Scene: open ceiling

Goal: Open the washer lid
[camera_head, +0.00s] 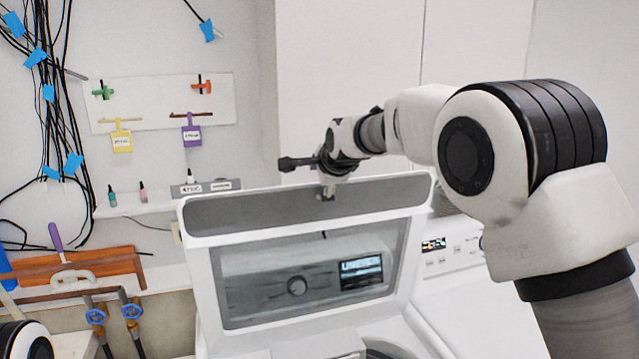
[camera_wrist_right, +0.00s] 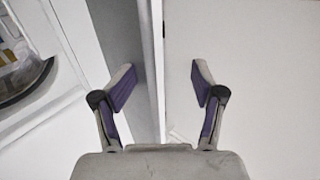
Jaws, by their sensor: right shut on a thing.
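The washer lid (camera_head: 200,262) stands raised and steeply tilted in the head view, with a white frame, a grey top strip and a clear window. The white washer (camera_head: 290,350) is below it, and part of its round opening shows at the bottom. My right gripper (camera_head: 327,188) is at the middle of the lid's top edge, shut on the lid. In the right wrist view, the fingers of this gripper (camera_wrist_right: 163,82) stand on either side of the lid edge (camera_wrist_right: 152,50). My left gripper is out of view.
A second white machine (camera_head: 455,265) with a control panel stands at the right. White cabinets (camera_head: 345,70) are behind the lid.

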